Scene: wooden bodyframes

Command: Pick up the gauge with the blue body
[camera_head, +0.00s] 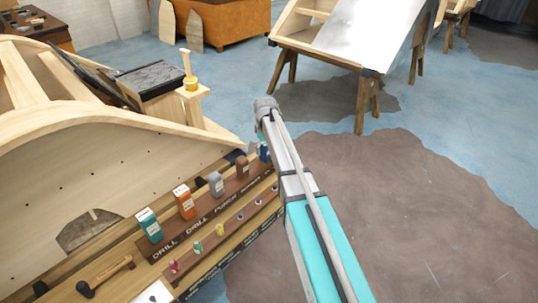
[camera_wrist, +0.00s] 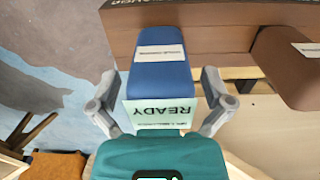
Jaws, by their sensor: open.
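The gauge with the blue body (camera_wrist: 160,80) is in the middle of the wrist view. It has a white label on its top face and a pale green panel reading READY, upside down, in front of it. My gripper (camera_wrist: 160,90) is open, with one grey finger on each side of the gauge. I cannot tell whether either finger touches it. In the head view the blue gauge (camera_head: 264,152) is at the far right end of the tool row, partly behind my arm. My gripper is not clearly visible there.
A brown tool (camera_wrist: 292,66) stands close to the right of the gauge. Along the dark rack (camera_head: 172,244) stand a grey tool (camera_head: 216,183), an orange one (camera_head: 184,201) and a teal one (camera_head: 150,225). A hammer (camera_head: 105,276) lies at the front left. The right floor is clear.

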